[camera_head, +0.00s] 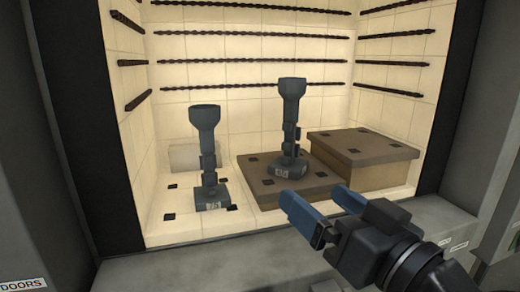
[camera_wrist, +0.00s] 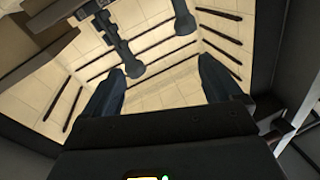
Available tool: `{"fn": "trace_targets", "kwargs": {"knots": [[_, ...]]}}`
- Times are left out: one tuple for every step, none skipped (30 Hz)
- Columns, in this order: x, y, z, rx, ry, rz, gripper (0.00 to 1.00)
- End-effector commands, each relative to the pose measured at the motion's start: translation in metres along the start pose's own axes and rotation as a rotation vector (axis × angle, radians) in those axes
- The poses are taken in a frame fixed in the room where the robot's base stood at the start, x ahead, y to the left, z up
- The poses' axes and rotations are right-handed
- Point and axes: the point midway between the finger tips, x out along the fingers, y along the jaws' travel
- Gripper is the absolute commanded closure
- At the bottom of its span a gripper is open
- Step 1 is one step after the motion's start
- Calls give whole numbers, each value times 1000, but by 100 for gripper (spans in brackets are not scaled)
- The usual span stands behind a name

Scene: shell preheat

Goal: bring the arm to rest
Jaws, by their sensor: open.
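My gripper (camera_head: 315,203) is open and empty at the front right of the furnace chamber, its fingers pointing toward the inside. In the wrist view my gripper (camera_wrist: 165,80) shows its two fingers spread apart with nothing between them. A dark grey shell (camera_head: 207,155) stands upright on the chamber floor at the left. A second dark grey shell (camera_head: 291,130) stands upright on the low brown block in the middle. Both are apart from my gripper. In the wrist view, grey shell parts (camera_wrist: 120,45) show beyond the fingers.
The chamber has cream tiled walls (camera_head: 230,105) with rows of dark heating coils. A low brown block (camera_head: 265,190) and a taller brown block (camera_head: 365,170) sit inside at the middle and right. A grey sill (camera_head: 200,265) runs along the front. The opening is unblocked by doors.

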Motion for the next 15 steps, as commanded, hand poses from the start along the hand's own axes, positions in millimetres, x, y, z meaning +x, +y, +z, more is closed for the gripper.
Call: {"fn": "trace_targets", "kwargs": {"knots": [[-8, 3, 15, 31, -3, 27, 8], [-13, 5, 23, 46, -1, 46, 8], [-20, 8, 34, 66, 2, 73, 8], [-26, 11, 42, 79, 4, 95, 8], [-33, 13, 50, 92, 4, 115, 8], [-42, 16, 62, 107, 4, 144, 8], [-49, 18, 70, 117, 3, 166, 8], [-57, 19, 78, 126, 1, 186, 8], [-67, 21, 88, 134, -1, 214, 8], [-75, 23, 96, 140, -4, 235, 8], [-84, 24, 104, 144, -7, 255, 8], [-96, 25, 114, 148, -12, 282, 8], [-105, 26, 121, 149, -16, 301, 8], [-114, 26, 128, 149, -21, 321, 8], [-127, 27, 137, 148, -28, 346, 8]]}}
